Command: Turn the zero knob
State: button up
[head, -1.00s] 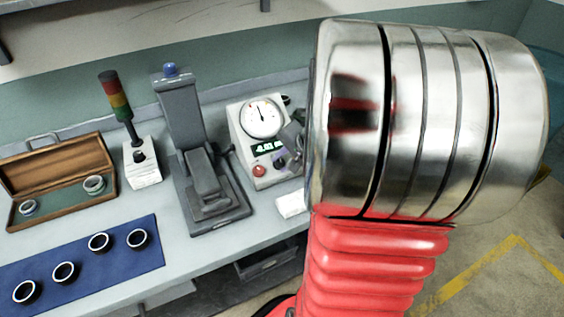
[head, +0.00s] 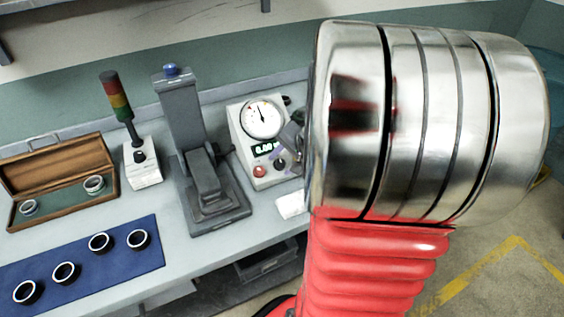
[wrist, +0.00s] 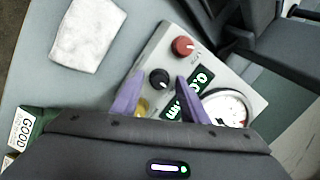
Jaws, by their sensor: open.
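The gauge box (head: 262,142) stands on the bench, with a round dial (head: 262,117), a lit display (head: 265,149), a red knob (head: 259,171) and a black knob (head: 280,163). The display seems to read zero. In the wrist view the black knob (wrist: 160,78) with a white pointer mark appears between the purple fingertips of my gripper (wrist: 159,80), and the red knob (wrist: 183,46) lies beyond. My gripper is open; the fingers look clear of the black knob. The knob labels are too small to read. My arm hides part of the gripper in the head view.
A white cloth (wrist: 87,34) lies beside the gauge box. A grey press-like stand (head: 200,160) is left of it, then a signal tower (head: 120,105). A wooden case (head: 62,180) and a blue mat (head: 85,262) with several rings lie at the left.

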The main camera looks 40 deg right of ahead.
jog(key=v, duration=1.3)
jog(key=shift+s+r, duration=0.15)
jog(key=shift+r, duration=0.2)
jog(key=w+a+n+g+y, duration=0.2)
jog(key=w+a+n, duration=0.2)
jog(key=a, duration=1)
jog(key=s+a+n+h, duration=0.1)
jog(key=s+a+n, duration=0.2)
jog(key=a+n, duration=0.2)
jog(key=s+a+n, duration=0.4)
jog(key=a+n, duration=0.2)
jog(key=a, duration=0.2)
jog(key=shift+a+t+h, duration=0.3)
jog(key=shift+a+h, duration=0.05)
jog(key=shift+h, duration=0.05)
jog(key=shift+w, duration=0.1)
dwell(2.2)
